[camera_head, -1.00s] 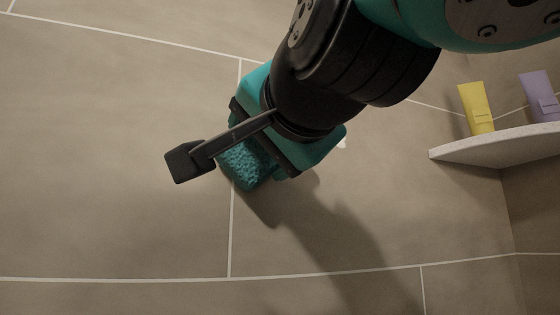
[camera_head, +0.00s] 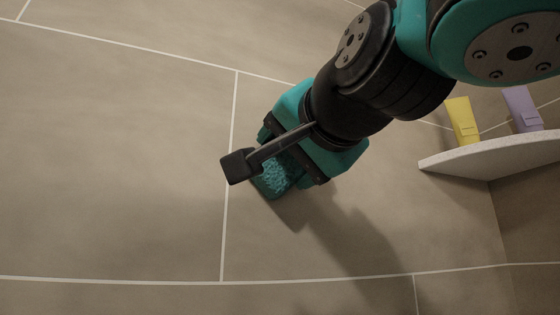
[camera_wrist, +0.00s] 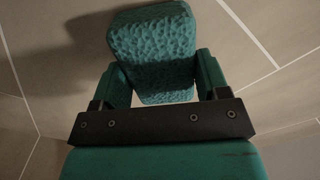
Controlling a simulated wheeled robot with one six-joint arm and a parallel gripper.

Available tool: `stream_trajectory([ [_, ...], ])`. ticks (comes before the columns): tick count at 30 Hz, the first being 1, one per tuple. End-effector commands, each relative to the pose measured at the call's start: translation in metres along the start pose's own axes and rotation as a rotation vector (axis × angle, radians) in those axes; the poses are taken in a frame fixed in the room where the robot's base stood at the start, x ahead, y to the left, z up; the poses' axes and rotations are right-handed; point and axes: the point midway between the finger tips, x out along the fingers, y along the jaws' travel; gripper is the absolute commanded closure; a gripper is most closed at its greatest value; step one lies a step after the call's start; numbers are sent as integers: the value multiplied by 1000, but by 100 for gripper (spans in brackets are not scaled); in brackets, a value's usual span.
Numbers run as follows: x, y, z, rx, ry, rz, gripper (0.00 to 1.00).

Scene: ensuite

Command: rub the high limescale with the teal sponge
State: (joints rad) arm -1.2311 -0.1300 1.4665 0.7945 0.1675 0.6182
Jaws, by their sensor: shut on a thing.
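The teal sponge (camera_head: 274,180) is held in my gripper (camera_head: 287,168) in front of the tiled wall, just right of an upright grout line. In the wrist view the sponge (camera_wrist: 155,48) sits between my two teal fingers (camera_wrist: 163,80), which are shut on its sides. Its rough, pitted face shows there. Its shadow on the wall lies close beside it, but I cannot tell if it touches the tile. I see no limescale now; my gripper and arm cover part of the wall.
The tiled wall (camera_head: 110,160) to the left and below is bare.

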Motion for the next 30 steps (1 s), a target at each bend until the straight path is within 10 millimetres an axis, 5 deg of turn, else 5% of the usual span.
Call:
stream_trajectory([
  [30, 0, 47, -47, 1, 3, -1, 51],
])
